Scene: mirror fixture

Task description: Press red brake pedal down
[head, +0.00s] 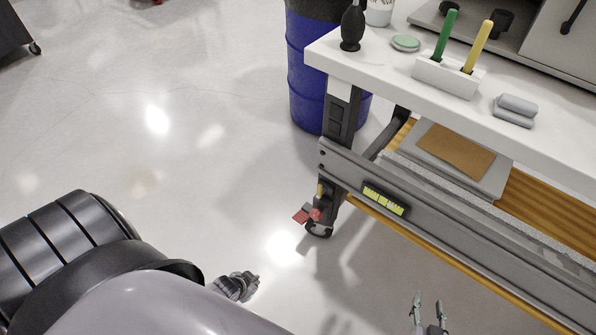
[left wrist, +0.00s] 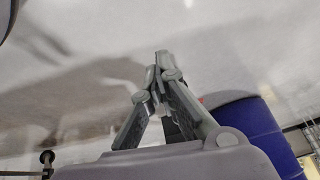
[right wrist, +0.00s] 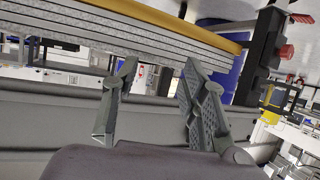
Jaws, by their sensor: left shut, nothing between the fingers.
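The red brake pedal (head: 301,216) sits low on the caster at the near-left leg of the workbench, just above the floor. In the right wrist view, red parts by the leg (right wrist: 286,52) show at the upper right. My left gripper (head: 248,282) is below and left of the pedal, apart from it. In the left wrist view its fingers (left wrist: 162,68) meet at the tips with nothing between them. My right gripper (head: 428,311) is at the bottom of the head view, right of the pedal. In the right wrist view its fingers (right wrist: 158,66) are apart and empty.
The workbench (head: 330,50) has a grey lower rail (head: 460,222) beside my right gripper. A blue barrel (head: 305,85) stands behind the leg. The caster wheel (head: 320,231) is beneath the pedal. The floor (head: 200,150) left of the bench is clear.

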